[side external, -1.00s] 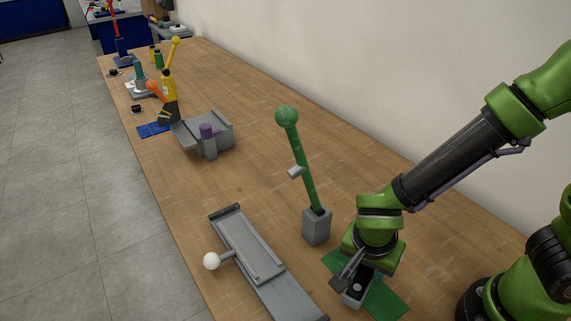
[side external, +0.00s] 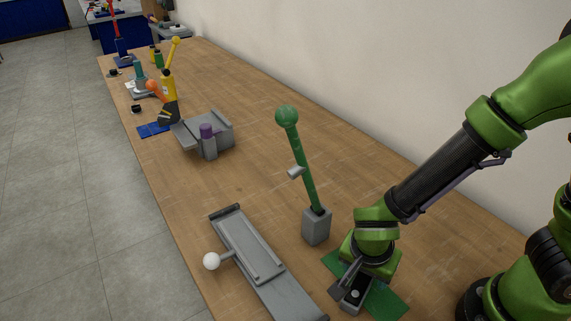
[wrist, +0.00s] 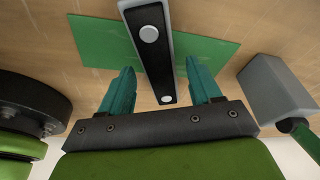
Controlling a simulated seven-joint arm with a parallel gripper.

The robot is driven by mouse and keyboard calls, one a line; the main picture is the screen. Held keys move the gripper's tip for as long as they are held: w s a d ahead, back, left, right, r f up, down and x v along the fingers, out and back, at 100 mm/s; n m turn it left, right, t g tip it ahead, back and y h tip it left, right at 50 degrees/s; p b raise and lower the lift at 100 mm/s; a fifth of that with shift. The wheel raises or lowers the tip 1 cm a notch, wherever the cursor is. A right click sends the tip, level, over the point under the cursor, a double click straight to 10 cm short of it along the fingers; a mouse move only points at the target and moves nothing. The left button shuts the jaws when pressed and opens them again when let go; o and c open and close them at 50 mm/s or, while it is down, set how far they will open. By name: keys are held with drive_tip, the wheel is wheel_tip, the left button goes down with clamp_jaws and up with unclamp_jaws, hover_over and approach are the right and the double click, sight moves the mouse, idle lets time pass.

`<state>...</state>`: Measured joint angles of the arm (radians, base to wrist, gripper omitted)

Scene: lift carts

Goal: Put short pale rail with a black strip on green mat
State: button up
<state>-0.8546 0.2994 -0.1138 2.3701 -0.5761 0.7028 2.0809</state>
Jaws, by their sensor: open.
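The short pale rail (wrist: 152,50) has a black strip with round white dots. In the wrist view it lies across the green mat (wrist: 205,50), and one end reaches past the mat's edge between my fingers. The rail (side external: 353,295) shows partly in the side view, under my gripper (side external: 349,282), with the green mat (side external: 388,301) around it. My gripper (wrist: 160,72) is open, with one teal finger on each side of the rail and gaps visible between. Whether the rail lies flat on the mat is hard to tell.
A grey block with a green ball-topped lever (side external: 316,226) stands close to the mat. A long grey slide with a white knob (side external: 211,261) lies to the left. A grey fixture with a purple-topped post (side external: 208,140) stands farther back. Bare table lies between.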

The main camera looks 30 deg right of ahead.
sight(359, 287)
drive_tip(key=v, duration=1.1)
drive_tip(key=w+d+r+n+t+y, duration=0.2)
drive_tip(key=d+r+n+t+y, duration=0.3)
drive_tip(key=d+r+n, duration=0.4)
drive_tip(key=d+r+t, duration=0.1)
drive_tip(key=d+r, duration=0.2)
drive_tip(key=d, duration=0.2)
idle(0.6)
